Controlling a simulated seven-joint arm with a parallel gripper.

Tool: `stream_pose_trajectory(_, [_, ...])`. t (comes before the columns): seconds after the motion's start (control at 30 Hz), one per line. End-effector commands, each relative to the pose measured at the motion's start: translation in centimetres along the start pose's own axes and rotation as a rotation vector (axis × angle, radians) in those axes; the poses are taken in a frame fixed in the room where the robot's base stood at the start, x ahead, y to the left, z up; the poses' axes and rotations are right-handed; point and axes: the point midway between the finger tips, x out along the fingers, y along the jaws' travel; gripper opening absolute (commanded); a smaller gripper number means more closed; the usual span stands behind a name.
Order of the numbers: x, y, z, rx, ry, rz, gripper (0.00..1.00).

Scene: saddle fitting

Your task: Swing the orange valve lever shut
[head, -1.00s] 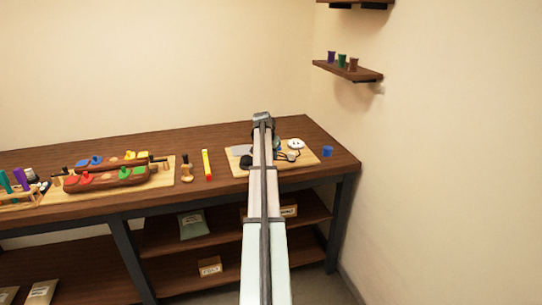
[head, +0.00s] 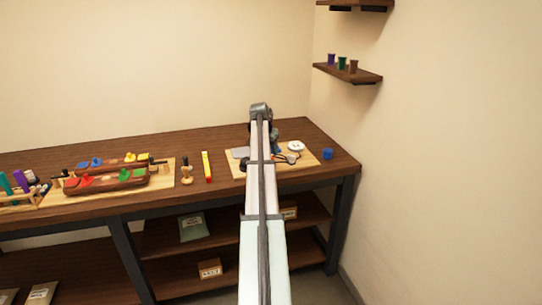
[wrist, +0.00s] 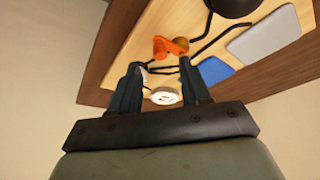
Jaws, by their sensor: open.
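The orange lever (wrist: 163,47) shows in the wrist view just beyond my fingertips, next to a brownish-gold round part (wrist: 180,44). My gripper (wrist: 160,64) is open, with its two dark fingers apart and nothing held between them. The lever lies ahead of the gap, close to the right fingertip; I cannot tell whether they touch.
A light wooden board (head: 309,160) carries a white round piece (head: 296,146), grey pad (wrist: 262,38), blue pad (wrist: 215,70) and black rods. A blue cup (head: 327,154) stands right of it. A yellow-and-red stick (head: 206,166) lies left.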

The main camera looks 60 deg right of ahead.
Motion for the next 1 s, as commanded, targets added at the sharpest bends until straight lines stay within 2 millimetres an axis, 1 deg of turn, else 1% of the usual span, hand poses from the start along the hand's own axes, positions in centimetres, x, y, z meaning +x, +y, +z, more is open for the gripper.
stream_pose_trajectory(0.03, [-1.1, 0.0, 0.0, 0.0, 0.002, -0.001, 0.47])
stream_pose_trajectory(0.2, [-4.3, 0.0, 0.0, 0.0, 0.002, -0.001, 0.47])
stream_pose_trajectory(0.3, [-5.8, 0.0, 0.0, 0.0, 0.001, 0.0, 0.47])
stream_pose_trajectory(0.43, [-7.2, 0.1, 0.0, 0.0, 0.0, 0.0, 0.47])
stream_pose_trajectory(0.63, [-8.2, 0.1, 0.0, 0.0, 0.0, 0.001, 0.47])
stream_pose_trajectory(1.0, [-8.2, 0.0, 0.0, 0.0, 0.0, 0.001, 0.47])
